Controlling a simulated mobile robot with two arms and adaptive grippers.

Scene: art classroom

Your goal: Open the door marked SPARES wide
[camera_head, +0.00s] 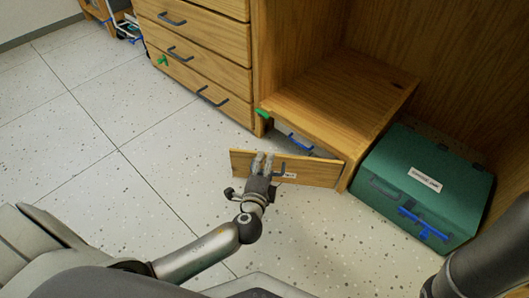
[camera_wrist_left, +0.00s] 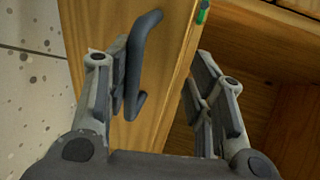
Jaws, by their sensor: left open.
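A low wooden cabinet (camera_head: 335,92) has a small wooden door (camera_head: 317,173) that stands partly open, its free end swung out to the left and its right end at the cabinet's front post. A dark bar handle (camera_head: 279,170) and a small pale label are on its face; the label is too small to read. My left gripper (camera_head: 263,160) is at the door, near the handle. In the left wrist view the open jaws (camera_wrist_left: 160,95) lie either side of the door panel (camera_wrist_left: 165,85), one finger beside the handle (camera_wrist_left: 135,65), the other past its edge. My right gripper is out of view.
A blue handle (camera_head: 300,142) shows in the gap behind the door. A green labelled case (camera_head: 410,165) with a blue handle stands right of the cabinet. Drawers (camera_head: 195,55) with dark handles stand at the left. The speckled floor (camera_head: 75,130) left of the door is clear.

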